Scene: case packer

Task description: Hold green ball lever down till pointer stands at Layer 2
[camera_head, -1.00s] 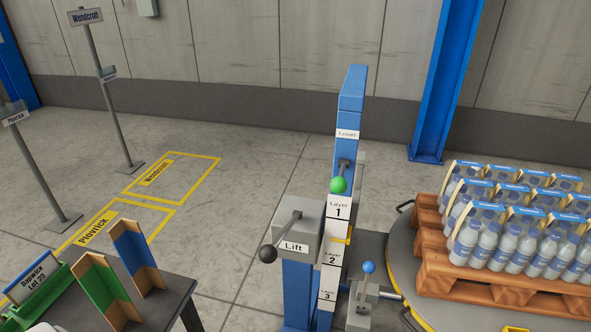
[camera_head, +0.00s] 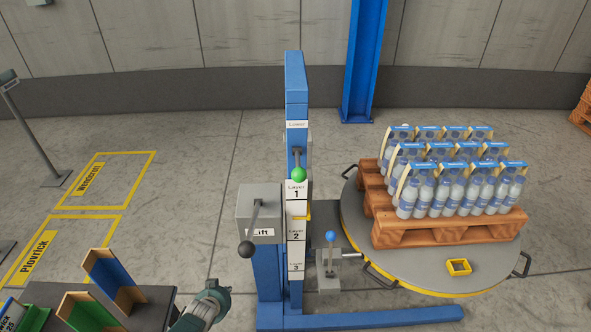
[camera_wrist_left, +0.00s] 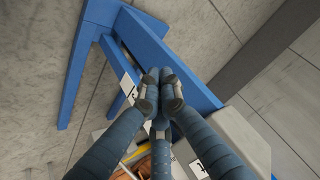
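The green ball lever (camera_head: 299,174) sticks out of the blue post (camera_head: 296,92) below a label that seems to read "Lower". A white scale (camera_head: 296,250) below it reads Layer 1, 2 and 3. The yellow pointer (camera_head: 302,216) stands between the 1 and the 2. Part of my left arm's end (camera_head: 205,305) shows at the bottom of the head view, left of the post and apart from the green ball. In the left wrist view my left gripper (camera_wrist_left: 160,98) has its fingers together, with nothing seen between them. My right gripper is not in view.
A grey lift box with a black ball lever (camera_head: 247,249) stands left of the post. A blue ball lever (camera_head: 330,237) stands right of it. A turntable (camera_head: 410,265) carries a wooden pallet (camera_head: 450,230) of bottle packs. A dark table with coloured holders (camera_head: 115,278) is at lower left.

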